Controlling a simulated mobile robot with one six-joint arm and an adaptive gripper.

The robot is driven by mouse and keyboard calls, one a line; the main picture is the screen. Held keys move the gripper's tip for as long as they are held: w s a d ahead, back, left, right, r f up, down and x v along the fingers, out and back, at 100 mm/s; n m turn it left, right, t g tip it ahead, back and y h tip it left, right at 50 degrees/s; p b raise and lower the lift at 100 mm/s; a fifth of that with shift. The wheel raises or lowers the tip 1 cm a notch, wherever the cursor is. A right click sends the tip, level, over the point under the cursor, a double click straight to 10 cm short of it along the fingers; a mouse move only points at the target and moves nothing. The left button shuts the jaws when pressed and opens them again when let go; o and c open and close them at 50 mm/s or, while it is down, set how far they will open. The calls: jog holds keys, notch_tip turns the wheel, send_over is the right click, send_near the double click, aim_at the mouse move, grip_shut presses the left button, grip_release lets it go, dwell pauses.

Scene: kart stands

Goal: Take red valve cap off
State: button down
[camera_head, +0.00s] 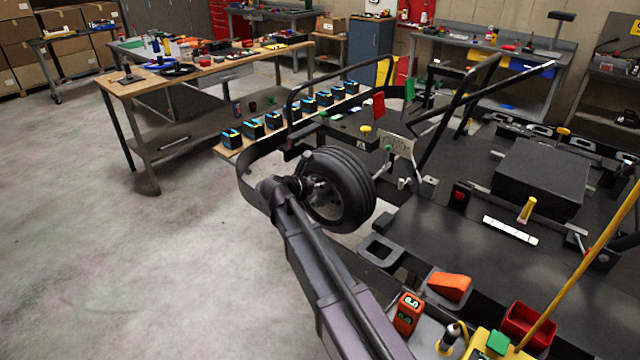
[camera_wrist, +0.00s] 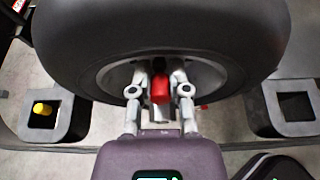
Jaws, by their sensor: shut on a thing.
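The red valve cap (camera_wrist: 160,89) shows in the wrist view, in front of the pale wheel hub. My gripper (camera_wrist: 160,84) is shut on it, with one finger on each side. The black tyre (camera_wrist: 160,30) fills the upper part of the wrist view. In the head view the tyre (camera_head: 354,180) stands upright at the kart's near corner, and my gripper (camera_head: 312,186) reaches to its hub. The cap cannot be made out in the head view. Whether the cap is still seated on its valve cannot be told.
Dark brackets with square openings flank the wheel (camera_wrist: 295,105), the left one with a yellow-capped piece (camera_wrist: 41,108) in it. A row of black-and-blue boxes (camera_head: 273,121) stands behind the wheel. A red bin (camera_head: 528,326) is at the lower right. The floor at left is clear.

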jog(key=shift+f+p+v, duration=0.2)
jog(key=shift+p+v, duration=0.1)
jog(key=shift+v, duration=1.2)
jog(key=shift+f+p+v, duration=0.25)
jog(key=shift+p+v, duration=0.05)
jog(key=shift+v, duration=1.15)
dwell(0.4)
